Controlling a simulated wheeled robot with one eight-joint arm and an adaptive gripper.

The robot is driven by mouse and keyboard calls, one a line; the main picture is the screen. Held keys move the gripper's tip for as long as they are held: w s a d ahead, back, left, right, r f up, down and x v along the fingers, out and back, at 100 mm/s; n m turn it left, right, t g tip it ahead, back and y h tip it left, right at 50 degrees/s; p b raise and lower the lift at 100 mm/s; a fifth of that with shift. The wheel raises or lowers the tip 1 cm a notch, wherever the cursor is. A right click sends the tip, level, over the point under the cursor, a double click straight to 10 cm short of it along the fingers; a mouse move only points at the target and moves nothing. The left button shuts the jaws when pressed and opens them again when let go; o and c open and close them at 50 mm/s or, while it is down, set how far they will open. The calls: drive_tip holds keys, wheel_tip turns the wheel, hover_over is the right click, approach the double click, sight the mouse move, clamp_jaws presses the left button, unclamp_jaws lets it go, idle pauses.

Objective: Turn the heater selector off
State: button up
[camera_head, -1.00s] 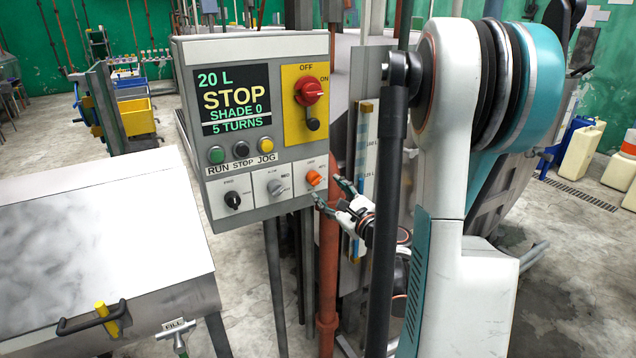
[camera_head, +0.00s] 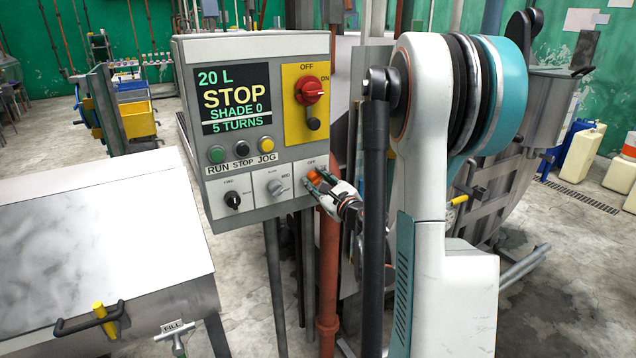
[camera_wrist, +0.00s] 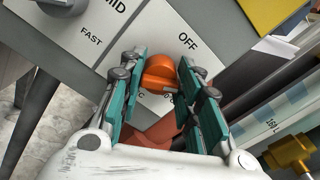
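The heater selector is an orange knob (camera_head: 315,176) at the lower right of the grey control panel (camera_head: 188,70), below an OFF label. In the wrist view the orange knob (camera_wrist: 159,72) sits between the fingertips, with OFF printed to its upper right and a partly hidden label below it. My gripper (camera_head: 318,183) is at the panel, its teal fingers on either side of the knob. In the wrist view my gripper (camera_wrist: 161,76) looks open, with narrow gaps beside the knob; firm contact cannot be made out. The knob's exact pointing direction is unclear.
A grey selector (camera_head: 275,187) and a black selector (camera_head: 232,200) sit left of the knob. A red rotary switch (camera_head: 309,91) on a yellow plate is above. A rust-red pipe (camera_head: 328,270) runs below the panel. A steel lidded tank (camera_head: 100,250) stands at the left.

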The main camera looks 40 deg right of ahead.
drive_tip(key=shift+c, duration=1.4)
drive_tip(key=shift+o, duration=0.2)
drive_tip(key=shift+n, duration=0.4)
drive_tip(key=n+b, duration=0.1)
drive_tip(key=n, duration=0.3)
drive_tip(key=shift+f+n, duration=0.15)
drive_tip(key=shift+n, duration=0.15)
drive_tip(key=n+b, duration=0.1)
drive_tip(key=n, duration=0.5)
drive_tip(key=shift+a+n, duration=0.1)
drive_tip(key=shift+n, duration=0.2)
drive_tip(key=shift+b, duration=0.3)
drive_tip(key=o, duration=1)
drive_tip(key=shift+o, duration=0.2)
